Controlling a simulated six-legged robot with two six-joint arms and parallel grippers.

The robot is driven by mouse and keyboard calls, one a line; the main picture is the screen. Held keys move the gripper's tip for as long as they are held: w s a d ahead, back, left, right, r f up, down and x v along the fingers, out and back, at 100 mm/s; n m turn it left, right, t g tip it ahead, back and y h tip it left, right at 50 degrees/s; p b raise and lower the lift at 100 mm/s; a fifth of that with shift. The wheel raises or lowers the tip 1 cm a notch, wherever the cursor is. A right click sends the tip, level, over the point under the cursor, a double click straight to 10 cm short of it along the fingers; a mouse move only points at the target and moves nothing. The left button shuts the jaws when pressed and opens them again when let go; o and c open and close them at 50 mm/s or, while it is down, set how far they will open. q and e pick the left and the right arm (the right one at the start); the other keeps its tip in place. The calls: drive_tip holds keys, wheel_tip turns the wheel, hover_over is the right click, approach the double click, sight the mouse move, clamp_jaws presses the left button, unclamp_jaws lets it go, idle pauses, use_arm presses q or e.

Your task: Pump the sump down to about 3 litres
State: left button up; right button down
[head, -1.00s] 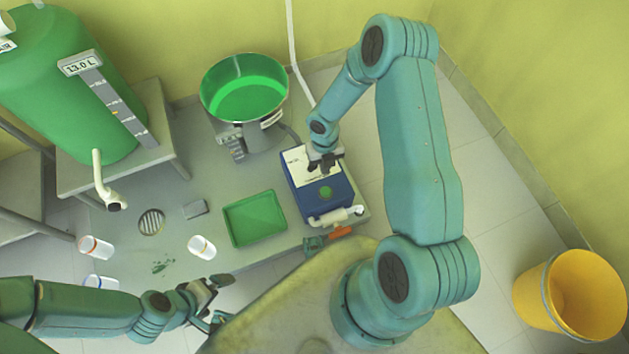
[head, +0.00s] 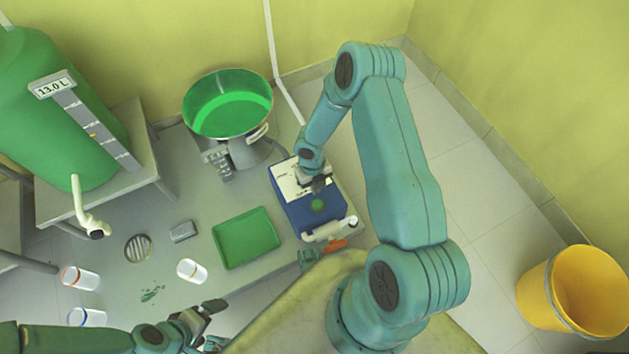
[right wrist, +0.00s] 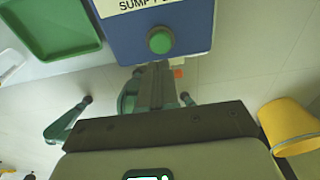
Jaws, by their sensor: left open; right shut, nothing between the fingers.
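The blue pump box (head: 306,218) stands on the grey bench, with a white panel and a round green button (head: 317,205) on top. In the right wrist view its label begins "SUMP P" (right wrist: 140,5), and the green button (right wrist: 160,40) is clear. My right gripper (head: 319,184) is shut and empty over the box, just behind the button; whether it touches the box I cannot tell. The big green tank (head: 55,125) has a display (head: 52,84) reading 13.0 L. My left gripper (head: 214,325) is open and empty before the bench's front edge.
A round vessel (head: 228,105) with green inside stands behind the green tray (head: 246,238). A yellow bucket (head: 575,295) stands on the floor at right.

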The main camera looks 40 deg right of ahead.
drive_tip(key=f+b, duration=0.1)
drive_tip(key=f, duration=0.4)
drive_tip(key=f+b, duration=0.1)
drive_tip(key=f, duration=0.1)
drive_tip(key=shift+s+f+b, duration=0.25)
drive_tip(key=shift+s+b, duration=0.1)
